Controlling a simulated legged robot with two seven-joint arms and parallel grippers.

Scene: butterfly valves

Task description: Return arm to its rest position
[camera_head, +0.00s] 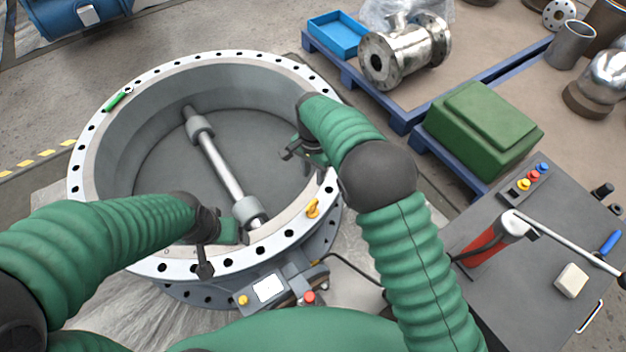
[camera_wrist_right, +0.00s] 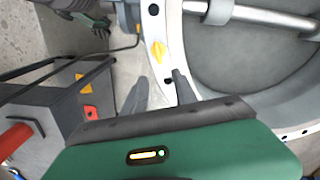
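The large round butterfly valve body (camera_head: 88,140) has a white bolt-holed flange and stands open-side up. A metal shaft (camera_head: 222,168) crosses its bore. My right arm reaches over the valve's right rim, and my right gripper (camera_head: 292,152) is above the bore edge. In the right wrist view its two dark fingers (camera_wrist_right: 162,92) are apart with nothing between them, beside the flange. My left gripper (camera_head: 204,262) is over the near rim, partly hidden by its own wrist; its opening cannot be made out.
An orange clip (camera_head: 313,208) and a green-handled tool (camera_head: 118,99) lie on the flange. A control box (camera_head: 268,288) is at the valve's near side. A dark worktable (camera_head: 535,275) is at right, with a red-handled lever tool (camera_head: 488,245). Pallets with a green box (camera_head: 485,128) are behind.

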